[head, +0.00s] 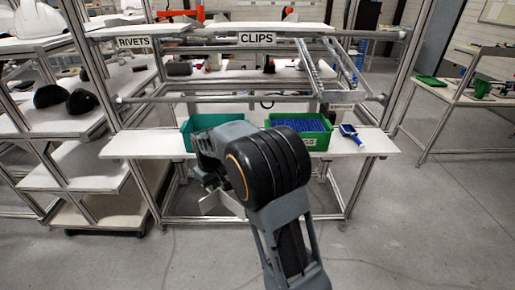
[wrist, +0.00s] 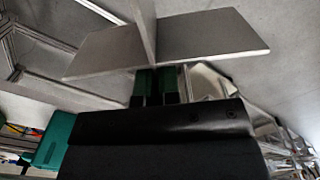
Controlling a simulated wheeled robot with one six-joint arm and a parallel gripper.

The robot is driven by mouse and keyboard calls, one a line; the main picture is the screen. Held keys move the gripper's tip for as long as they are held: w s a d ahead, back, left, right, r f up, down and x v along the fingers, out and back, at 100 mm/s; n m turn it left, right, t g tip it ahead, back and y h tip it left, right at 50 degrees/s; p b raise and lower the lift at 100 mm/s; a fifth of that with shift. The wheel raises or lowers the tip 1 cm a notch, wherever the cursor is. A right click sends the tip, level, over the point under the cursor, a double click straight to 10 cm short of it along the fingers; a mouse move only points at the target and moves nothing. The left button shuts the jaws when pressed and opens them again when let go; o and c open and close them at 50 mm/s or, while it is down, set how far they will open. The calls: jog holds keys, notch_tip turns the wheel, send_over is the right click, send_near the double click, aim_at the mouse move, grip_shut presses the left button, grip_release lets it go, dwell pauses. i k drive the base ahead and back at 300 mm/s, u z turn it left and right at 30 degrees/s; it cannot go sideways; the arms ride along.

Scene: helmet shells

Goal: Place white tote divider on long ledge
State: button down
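The white tote divider, two crossed flat panels, fills the upper part of the wrist view (wrist: 210,35). In the head view part of it (head: 224,203) shows below my arm, in front of and lower than the ledge front edge. My gripper (wrist: 157,86) is shut on the divider at its crossing; its green-padded fingers meet the panels. In the head view my gripper (head: 212,184) is partly hidden by my dark wrist. The long ledge (head: 135,146) is the white board running across the front of the workstation.
On the ledge stand a teal bin (head: 187,134) and a green bin (head: 318,141) with blue parts; a blue scanner-like tool (head: 348,131) lies to the right. The ledge's left end is bare. A metal frame with rails (head: 340,75) rises above.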

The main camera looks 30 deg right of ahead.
aim_at(146, 142)
jog(key=k, duration=0.35)
jog(key=u, duration=0.9)
jog(key=i, duration=1.7)
jog(key=z, duration=0.45)
